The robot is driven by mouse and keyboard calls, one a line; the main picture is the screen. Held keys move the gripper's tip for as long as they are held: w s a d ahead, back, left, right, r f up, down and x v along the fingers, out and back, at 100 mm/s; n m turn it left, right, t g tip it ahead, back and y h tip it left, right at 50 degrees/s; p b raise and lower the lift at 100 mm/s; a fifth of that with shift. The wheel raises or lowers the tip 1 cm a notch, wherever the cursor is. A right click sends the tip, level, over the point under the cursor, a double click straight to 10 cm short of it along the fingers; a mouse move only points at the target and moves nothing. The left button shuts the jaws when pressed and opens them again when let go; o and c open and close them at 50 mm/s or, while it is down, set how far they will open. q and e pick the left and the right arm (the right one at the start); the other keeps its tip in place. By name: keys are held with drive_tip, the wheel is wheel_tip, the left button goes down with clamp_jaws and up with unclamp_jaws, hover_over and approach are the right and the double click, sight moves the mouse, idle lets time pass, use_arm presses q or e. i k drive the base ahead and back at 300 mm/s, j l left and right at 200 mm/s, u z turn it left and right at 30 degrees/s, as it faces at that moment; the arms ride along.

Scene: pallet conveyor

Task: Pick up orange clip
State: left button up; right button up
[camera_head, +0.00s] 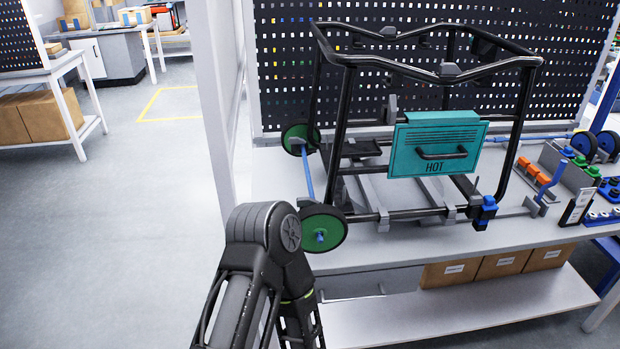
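Small orange clips (533,171) sit in a short row in a grey holder on the workbench, at the right of the head view. They stand to the right of the black cart frame and are small in the picture. A black arm of mine is bent at the bottom middle, in front of the bench's left end. Its lower part runs out of the bottom edge, so its gripper is hidden from view. No gripper shows in this view, and nothing touches the clips.
A black tubular frame (345,120) with green wheels (322,229) and a teal "HOT" box (437,147) fills the bench (400,246). Green and blue parts (590,172) lie right of the clips. Cardboard boxes (502,263) are below. The floor at left is clear.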

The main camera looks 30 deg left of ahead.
sight(541, 177)
drive_tip(key=i+l, duration=0.4)
drive_tip(key=l, duration=0.15)
drive_tip(key=i+l, duration=0.4)
drive_tip(key=l, duration=0.15)
drive_tip(key=i+l, duration=0.4)
drive_tip(key=l, duration=0.15)
drive_tip(key=i+l, duration=0.4)
drive_tip(key=l, duration=0.2)
drive_tip(key=i+l, duration=0.4)
drive_tip(key=l, duration=0.15)
drive_tip(key=i+l, duration=0.4)
drive_tip(key=l, duration=0.15)
